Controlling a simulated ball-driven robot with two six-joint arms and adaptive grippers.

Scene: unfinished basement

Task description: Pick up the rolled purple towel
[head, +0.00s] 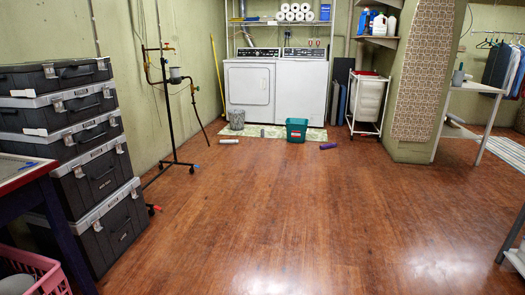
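The rolled purple towel (328,146) appears as a small purple roll lying on the wooden floor in the head view. It is far off, to the right of a green bin and in front of the washer and dryer. No gripper shows in the head view, so neither can be placed relative to the towel.
The green bin (296,130) stands on a light mat (262,131); a grey bin (237,119) is left of it. A whitish roll (229,141) lies nearby. Black cases (95,180) line the left, near a pipe stand (172,130). The middle floor is clear.

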